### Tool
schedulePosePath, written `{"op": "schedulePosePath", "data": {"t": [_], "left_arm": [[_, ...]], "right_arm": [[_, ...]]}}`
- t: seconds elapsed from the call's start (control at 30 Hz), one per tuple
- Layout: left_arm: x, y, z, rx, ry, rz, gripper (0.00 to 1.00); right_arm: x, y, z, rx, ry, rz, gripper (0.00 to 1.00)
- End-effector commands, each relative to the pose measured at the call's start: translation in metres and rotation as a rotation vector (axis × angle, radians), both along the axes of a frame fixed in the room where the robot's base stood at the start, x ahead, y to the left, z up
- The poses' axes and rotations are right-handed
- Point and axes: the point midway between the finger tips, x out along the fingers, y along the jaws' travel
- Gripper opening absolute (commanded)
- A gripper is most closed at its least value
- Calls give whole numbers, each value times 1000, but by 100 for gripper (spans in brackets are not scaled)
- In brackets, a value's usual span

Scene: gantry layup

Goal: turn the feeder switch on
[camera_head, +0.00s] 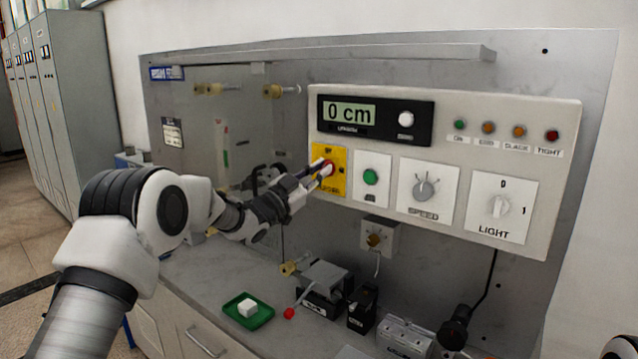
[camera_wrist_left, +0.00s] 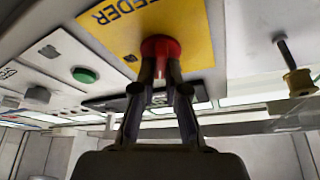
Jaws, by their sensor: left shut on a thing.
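The feeder switch is a red knob on a yellow plate (camera_head: 343,158) at the left of the white control panel. In the left wrist view the red knob (camera_wrist_left: 160,48) sits on the yellow plate (camera_wrist_left: 190,22), which bears the letters "EEDER". My left gripper (camera_head: 326,170) reaches the knob from the left. In the left wrist view both fingertips of my left gripper (camera_wrist_left: 160,72) are shut on the red knob. The fingers hide part of the knob in the head view, so its exact turn is hard to tell. My right gripper is not in view.
The control panel (camera_head: 450,225) also bears a display (camera_head: 350,113) reading "0 cm", a green button (camera_head: 371,177), a speed dial (camera_head: 424,188) and a light switch (camera_head: 498,206). Below, a green tray (camera_head: 262,318) with a white block and small devices stand on the bench.

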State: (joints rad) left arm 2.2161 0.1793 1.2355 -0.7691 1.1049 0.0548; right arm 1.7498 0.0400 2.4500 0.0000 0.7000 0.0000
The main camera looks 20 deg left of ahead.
Motion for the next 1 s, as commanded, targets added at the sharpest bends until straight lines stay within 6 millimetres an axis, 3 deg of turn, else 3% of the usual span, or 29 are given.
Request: {"op": "schedulePosePath", "data": {"t": [0.1,0.4,1.0], "left_arm": [[0,1,-4,102,-38,1,0],[0,0,-2,372,-134,1,0],[0,-1,-2,876,-315,0,0]], "right_arm": [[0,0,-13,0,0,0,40],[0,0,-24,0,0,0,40],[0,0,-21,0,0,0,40]]}}
